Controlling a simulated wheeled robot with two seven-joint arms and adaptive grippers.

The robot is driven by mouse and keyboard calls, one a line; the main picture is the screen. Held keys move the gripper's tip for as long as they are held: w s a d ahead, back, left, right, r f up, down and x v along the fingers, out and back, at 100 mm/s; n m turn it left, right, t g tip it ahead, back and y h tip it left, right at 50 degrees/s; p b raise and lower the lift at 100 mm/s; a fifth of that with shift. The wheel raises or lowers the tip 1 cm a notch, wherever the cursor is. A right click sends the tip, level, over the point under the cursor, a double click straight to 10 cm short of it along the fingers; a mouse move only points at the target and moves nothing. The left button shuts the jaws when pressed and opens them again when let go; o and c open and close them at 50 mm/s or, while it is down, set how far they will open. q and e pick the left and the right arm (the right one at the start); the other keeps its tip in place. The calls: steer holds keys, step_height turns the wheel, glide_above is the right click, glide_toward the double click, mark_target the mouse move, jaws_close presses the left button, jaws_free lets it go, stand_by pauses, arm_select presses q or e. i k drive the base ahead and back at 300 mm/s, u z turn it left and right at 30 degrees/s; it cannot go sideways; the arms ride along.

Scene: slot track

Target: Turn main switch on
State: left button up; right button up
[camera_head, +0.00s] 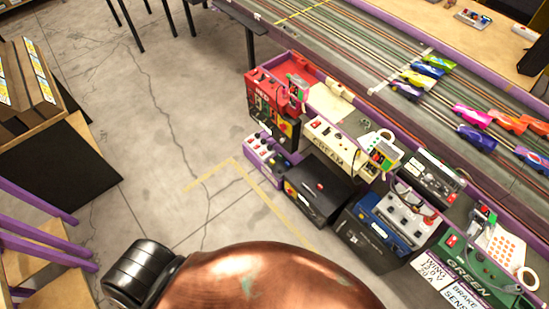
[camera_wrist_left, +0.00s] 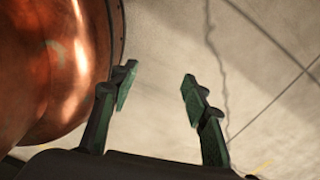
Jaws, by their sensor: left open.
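I cannot tell which control is the main switch; no label for it is readable. Several control boxes stand along the near side of the slot track in the head view. They include a red box (camera_head: 265,93), a cream box (camera_head: 330,141), a black box with a red button (camera_head: 319,187), a blue box (camera_head: 392,224) and a green box (camera_head: 468,262). A small purple-white box with knobs (camera_head: 265,153) sits low at the left end. My left gripper (camera_wrist_left: 157,86) is open and empty above bare floor in the left wrist view. My right gripper is out of view.
The slot track (camera_head: 400,70) carries several coloured cars (camera_head: 475,117). A crate of brown boxes (camera_head: 35,85) on a black-sided stand is at the left, with a purple-framed wooden piece (camera_head: 45,245) below it. The concrete floor (camera_head: 150,130) between is clear.

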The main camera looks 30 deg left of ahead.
mark_target(283, 126)
steer(key=k, duration=0.65)
steer(key=u, duration=0.75)
steer(key=i, duration=0.5)
